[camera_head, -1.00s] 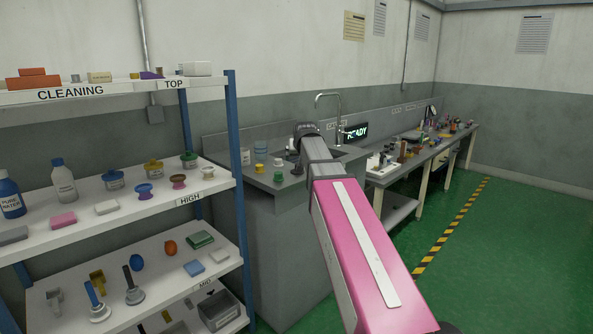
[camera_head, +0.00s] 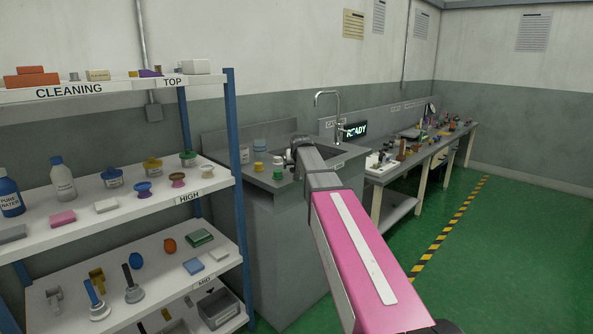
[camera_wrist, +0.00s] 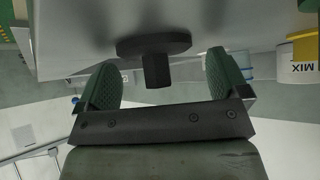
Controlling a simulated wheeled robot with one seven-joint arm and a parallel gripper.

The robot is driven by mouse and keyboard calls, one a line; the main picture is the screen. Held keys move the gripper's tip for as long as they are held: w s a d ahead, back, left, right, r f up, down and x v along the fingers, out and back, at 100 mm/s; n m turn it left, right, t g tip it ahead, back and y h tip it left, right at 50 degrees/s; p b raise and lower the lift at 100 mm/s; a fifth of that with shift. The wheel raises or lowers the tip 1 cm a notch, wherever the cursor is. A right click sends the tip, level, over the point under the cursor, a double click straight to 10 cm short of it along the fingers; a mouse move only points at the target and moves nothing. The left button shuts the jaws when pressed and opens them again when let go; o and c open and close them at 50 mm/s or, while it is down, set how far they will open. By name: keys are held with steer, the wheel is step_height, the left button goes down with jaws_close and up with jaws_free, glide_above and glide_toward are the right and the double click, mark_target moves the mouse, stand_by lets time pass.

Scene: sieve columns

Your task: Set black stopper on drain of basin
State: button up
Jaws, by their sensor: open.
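In the wrist view the black stopper (camera_wrist: 153,47) is a dark round disc with a short knob that points toward my gripper (camera_wrist: 161,70). The two green finger pads stand apart, one on each side of the knob, with a visible gap to it on both sides. The stopper rests against the grey counter surface. In the head view my gripper (camera_head: 291,157) is low over the counter at the left of the basin (camera_head: 349,150), and I cannot make out the stopper there. My arm covers part of the basin. The drain is hidden.
A yellow stopper (camera_head: 259,167) and a green one (camera_head: 278,174) stand close by on the counter, left of my gripper. A container marked MIX (camera_wrist: 301,57) is at the right in the wrist view. The tap (camera_head: 338,105) rises behind the basin. A loaded shelf (camera_head: 150,196) is at left.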

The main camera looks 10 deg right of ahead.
steer(key=c, duration=1.1)
steer(key=shift+o, duration=0.2)
steer(key=shift+r, duration=0.1)
